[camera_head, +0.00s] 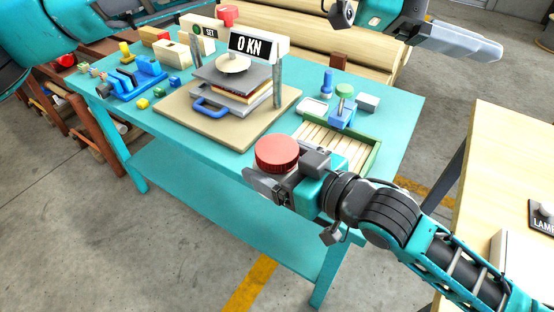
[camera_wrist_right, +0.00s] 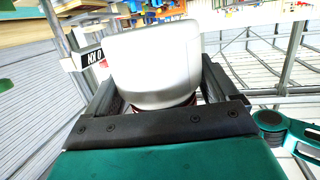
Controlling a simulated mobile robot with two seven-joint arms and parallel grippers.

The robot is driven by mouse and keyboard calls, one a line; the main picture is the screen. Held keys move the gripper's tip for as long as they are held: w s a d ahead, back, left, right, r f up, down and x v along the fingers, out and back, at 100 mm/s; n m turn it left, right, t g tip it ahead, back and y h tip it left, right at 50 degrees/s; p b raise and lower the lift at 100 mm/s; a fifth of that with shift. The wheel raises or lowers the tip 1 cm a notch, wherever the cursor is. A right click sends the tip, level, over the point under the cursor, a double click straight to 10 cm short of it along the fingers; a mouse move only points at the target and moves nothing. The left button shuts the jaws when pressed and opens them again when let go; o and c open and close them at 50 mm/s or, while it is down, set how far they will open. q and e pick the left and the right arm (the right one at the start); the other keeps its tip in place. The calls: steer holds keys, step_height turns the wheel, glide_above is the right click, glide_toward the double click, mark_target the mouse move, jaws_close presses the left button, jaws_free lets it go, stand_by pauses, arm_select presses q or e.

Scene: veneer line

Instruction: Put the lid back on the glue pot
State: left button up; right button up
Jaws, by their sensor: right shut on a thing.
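My right gripper (camera_head: 268,180) is shut on a round thing above the front edge of the teal table. In the head view a red ridged lid (camera_head: 277,151) shows on top of it. In the right wrist view a smooth white body (camera_wrist_right: 152,62) sits between the fingers of the right gripper (camera_wrist_right: 160,95), with a thin red band where it meets the palm side. I cannot tell whether the red lid and white body are seated together. My left gripper (camera_head: 460,40) is at the top right, far from it; its finger gap is unclear.
The teal table (camera_head: 395,115) carries a press with a "0 KN" display (camera_head: 258,47), a green-framed slatted tray (camera_head: 330,145), a blue holder (camera_head: 341,117) and a blue rack (camera_head: 135,82). A pale wooden table (camera_head: 510,150) stands at right. The table's right back corner is clear.

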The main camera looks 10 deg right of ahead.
arm_select(q)
steer(key=w+r+n+t+h, duration=0.4)
steer(key=w+r+n+t, duration=0.55)
steer(key=n, duration=0.65)
steer(key=w+a+f+n+t+y, duration=0.4)
steer(key=w+f+n+t+y, duration=0.35)
steer(key=w+n, duration=0.3)
steer(key=s+a+f+n+g+y, duration=0.3)
steer(key=a+f+n+g+y, duration=0.25)
steer(key=f, duration=0.45)
steer(key=s+a+f+g+y, duration=0.1)
steer(key=s+a+g+y, duration=0.1)
steer(key=s, duration=0.1)
steer(key=s+a+f+g+y, duration=0.2)
steer(key=s+a, duration=0.1)
steer(key=s, duration=0.1)
steer(key=s+a+f+g+y, duration=0.2)
steer(key=s+a, duration=0.1)
steer(key=shift+s+a+f+n, duration=0.2)
steer(key=shift+s+n, duration=0.15)
steer(key=shift+n, duration=0.05)
